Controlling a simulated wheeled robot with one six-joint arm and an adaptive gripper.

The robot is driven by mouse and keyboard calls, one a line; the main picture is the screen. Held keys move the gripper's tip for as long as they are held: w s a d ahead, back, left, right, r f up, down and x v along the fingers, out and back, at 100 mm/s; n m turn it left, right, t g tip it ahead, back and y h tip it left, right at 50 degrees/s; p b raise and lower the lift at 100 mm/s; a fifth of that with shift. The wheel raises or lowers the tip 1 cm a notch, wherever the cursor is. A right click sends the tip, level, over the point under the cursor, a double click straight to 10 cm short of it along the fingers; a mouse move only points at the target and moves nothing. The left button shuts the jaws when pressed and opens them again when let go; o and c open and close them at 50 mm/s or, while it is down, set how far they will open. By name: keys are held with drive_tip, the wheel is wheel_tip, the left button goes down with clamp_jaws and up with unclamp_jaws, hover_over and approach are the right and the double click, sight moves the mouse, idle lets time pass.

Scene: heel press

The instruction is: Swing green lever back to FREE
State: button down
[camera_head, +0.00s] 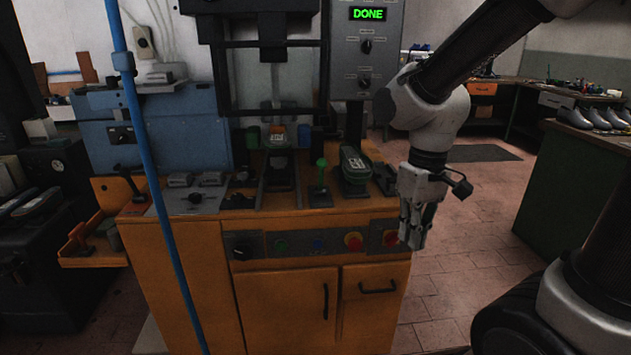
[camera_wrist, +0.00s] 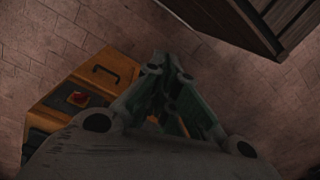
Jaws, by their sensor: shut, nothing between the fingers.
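The green lever (camera_head: 321,172) stands close to upright on its dark base plate (camera_head: 320,196), on top of the orange press cabinet (camera_head: 290,290). Any FREE marking is too small to read. My gripper (camera_head: 413,240) hangs pointing down in front of the cabinet's right end, to the right of the lever and below it. It is shut and empty. In the wrist view my gripper (camera_wrist: 168,118) shows above the floor, with the cabinet's corner (camera_wrist: 108,75) at left. The lever is not visible in the wrist view.
A green-topped pedal (camera_head: 354,162) stands right of the lever. The control box above shows a DONE display (camera_head: 368,14). Buttons, including a red one (camera_head: 353,241), line the cabinet front. A blue pole (camera_head: 150,170) stands at left. Floor (camera_head: 470,220) is open at right.

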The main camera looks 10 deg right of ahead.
sight(321, 176)
drive_tip(key=w+a+f+n+t, duration=0.2)
drive_tip(key=w+a+f, duration=0.3)
drive_tip(key=a+f, duration=0.4)
drive_tip(key=w+a+f+n+t, duration=0.1)
drive_tip(key=w+a+f+t, duration=0.2)
drive_tip(key=w+a+f, duration=0.5)
drive_tip(key=w+a+f+n+t, duration=0.25)
drive_tip(key=a+f, duration=0.35)
drive_tip(key=f, duration=0.6)
drive_tip(key=w+d+r+n+t+h, duration=0.2)
drive_tip(key=w+d+r+t, duration=0.1)
drive_tip(key=w+t, duration=0.45)
wheel_tip(321, 176, up, 16)
drive_tip(key=d+n+t+h, duration=0.2)
drive_tip(key=n+t+h, duration=0.1)
drive_tip(key=t, duration=0.4)
drive_tip(key=shift+s+d+f+h, duration=0.15)
drive_tip(key=shift+d+h, duration=0.2)
drive_tip(key=shift+h, duration=0.15)
drive_tip(key=shift+n, duration=0.25)
drive_tip(key=x, duration=1.4)
